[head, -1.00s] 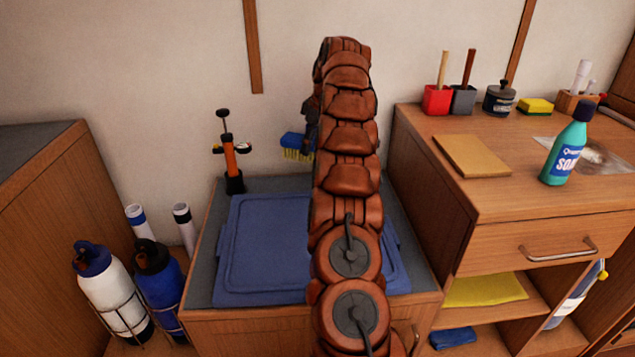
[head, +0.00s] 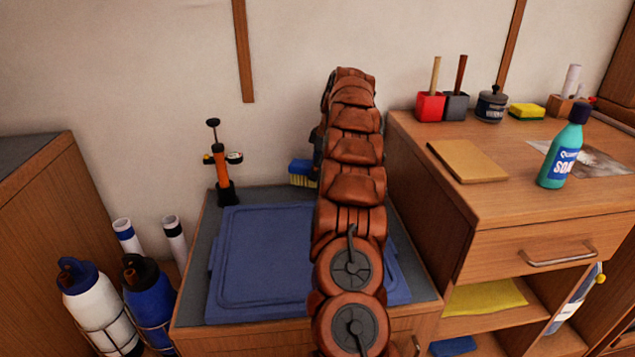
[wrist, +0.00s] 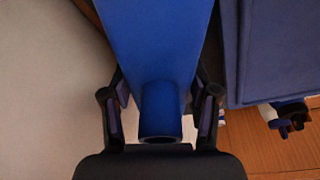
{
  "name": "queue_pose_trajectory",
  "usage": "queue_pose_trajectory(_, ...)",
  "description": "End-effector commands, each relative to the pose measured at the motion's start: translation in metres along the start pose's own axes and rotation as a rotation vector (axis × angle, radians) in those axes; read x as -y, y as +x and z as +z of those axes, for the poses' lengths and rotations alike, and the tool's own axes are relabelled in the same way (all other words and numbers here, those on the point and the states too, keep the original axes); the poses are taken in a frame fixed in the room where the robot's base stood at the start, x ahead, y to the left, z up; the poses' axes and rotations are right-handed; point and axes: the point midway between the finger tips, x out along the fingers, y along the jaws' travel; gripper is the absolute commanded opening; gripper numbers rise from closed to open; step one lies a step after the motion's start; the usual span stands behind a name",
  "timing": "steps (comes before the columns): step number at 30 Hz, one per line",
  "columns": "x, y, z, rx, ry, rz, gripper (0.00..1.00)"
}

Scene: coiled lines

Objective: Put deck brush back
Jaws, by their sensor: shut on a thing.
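The deck brush has a blue head with yellow bristles (head: 301,172). In the head view it sits low at the back of the low cabinet, near the wall, partly hidden by my arm. In the wrist view its blue body (wrist: 150,50) and round socket fill the middle. My gripper (wrist: 160,112) has a dark finger on each side of the brush and is shut on it. In the head view my gripper is mostly hidden behind my arm. Whether the bristles touch the cabinet top cannot be told.
A blue lid or board (head: 265,255) covers most of the low cabinet top. An orange and black pump (head: 223,170) stands left of the brush.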

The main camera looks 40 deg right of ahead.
Motion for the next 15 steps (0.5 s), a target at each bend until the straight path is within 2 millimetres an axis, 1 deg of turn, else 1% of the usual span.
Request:
queue_pose_trajectory(5,0.002,0.010,0.003,0.001,0.000,-0.004,0.22)
queue_pose_trajectory(12,0.001,0.036,0.010,0.001,0.000,-0.003,0.22)
queue_pose_trajectory(15,0.001,0.037,0.011,0.001,0.000,-0.002,0.22)
